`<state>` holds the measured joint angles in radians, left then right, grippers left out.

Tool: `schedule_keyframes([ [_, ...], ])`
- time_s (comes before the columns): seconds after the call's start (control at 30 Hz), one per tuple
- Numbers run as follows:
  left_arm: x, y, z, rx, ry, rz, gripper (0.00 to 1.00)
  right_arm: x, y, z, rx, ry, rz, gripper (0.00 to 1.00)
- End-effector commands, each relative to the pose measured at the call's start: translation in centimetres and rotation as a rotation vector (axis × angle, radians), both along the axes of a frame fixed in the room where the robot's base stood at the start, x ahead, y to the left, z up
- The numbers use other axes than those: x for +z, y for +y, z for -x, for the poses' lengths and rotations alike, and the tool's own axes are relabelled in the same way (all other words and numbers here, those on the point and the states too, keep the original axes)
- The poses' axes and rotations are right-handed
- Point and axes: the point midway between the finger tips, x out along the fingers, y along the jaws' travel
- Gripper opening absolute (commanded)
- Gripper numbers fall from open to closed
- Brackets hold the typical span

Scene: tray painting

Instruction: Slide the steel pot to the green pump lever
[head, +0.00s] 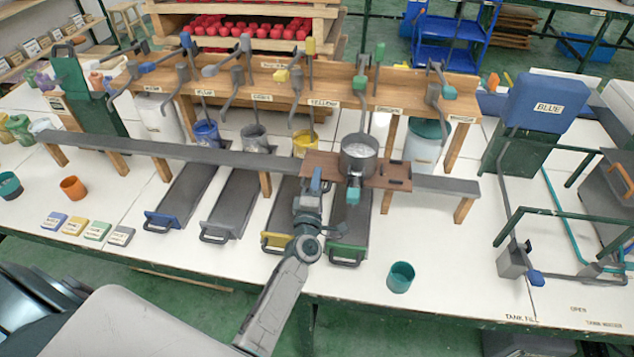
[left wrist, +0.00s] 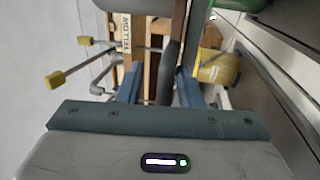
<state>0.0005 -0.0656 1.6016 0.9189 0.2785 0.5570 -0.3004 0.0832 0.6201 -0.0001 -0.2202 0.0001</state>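The steel pot (head: 358,158) stands upright on a brown sliding board (head: 322,163) on the long dark rail. It has a teal handle (head: 353,194) at the front and something pale inside. The green pump lever (head: 379,54) rises behind the pot, above the wooden rack. My left gripper (head: 316,186) is at the front edge of the board, left of the pot. In the left wrist view, its blue fingers (left wrist: 158,90) are apart, with a dark upright bar (left wrist: 170,70) between them; contact is unclear. The pot is not seen there. My right gripper is out of view.
The dark rail (head: 230,158) runs across the table on wooden legs. Yellow (head: 297,74) and other pump levers line the rack (head: 340,93). Dark trays (head: 240,200) lie below. A teal cup (head: 401,277) stands at the front. The rail's right end (head: 450,184) is clear.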

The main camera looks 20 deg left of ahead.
Motion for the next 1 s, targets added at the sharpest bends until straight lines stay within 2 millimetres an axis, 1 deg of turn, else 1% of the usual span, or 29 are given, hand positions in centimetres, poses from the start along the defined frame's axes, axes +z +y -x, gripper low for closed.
schedule_keyframes([
  [0.2, -0.3, -0.1, 0.2, -0.001, 0.005, 0.002, 0.33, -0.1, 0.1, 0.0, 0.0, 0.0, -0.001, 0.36],
  [0.33, -0.7, -0.3, 1.1, -0.001, 0.007, 0.002, 0.33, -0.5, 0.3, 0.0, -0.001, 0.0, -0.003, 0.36],
  [0.47, -1.3, -0.8, 3.2, 0.0, 0.007, 0.004, 0.33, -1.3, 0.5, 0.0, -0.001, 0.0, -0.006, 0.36],
  [0.53, -1.7, -1.1, 4.6, -0.001, 0.007, 0.005, 0.33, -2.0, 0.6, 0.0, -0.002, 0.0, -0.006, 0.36],
  [0.73, -2.2, -2.0, 8.2, 0.001, 0.005, 0.002, 0.33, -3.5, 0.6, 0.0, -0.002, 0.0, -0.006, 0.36],
  [0.83, -2.3, -2.3, 9.3, 0.0, 0.004, 0.002, 0.33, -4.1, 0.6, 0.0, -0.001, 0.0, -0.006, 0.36],
  [1.0, -2.2, -2.5, 10.3, -0.001, 0.003, 0.001, 0.33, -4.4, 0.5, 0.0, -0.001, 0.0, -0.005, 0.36],
])
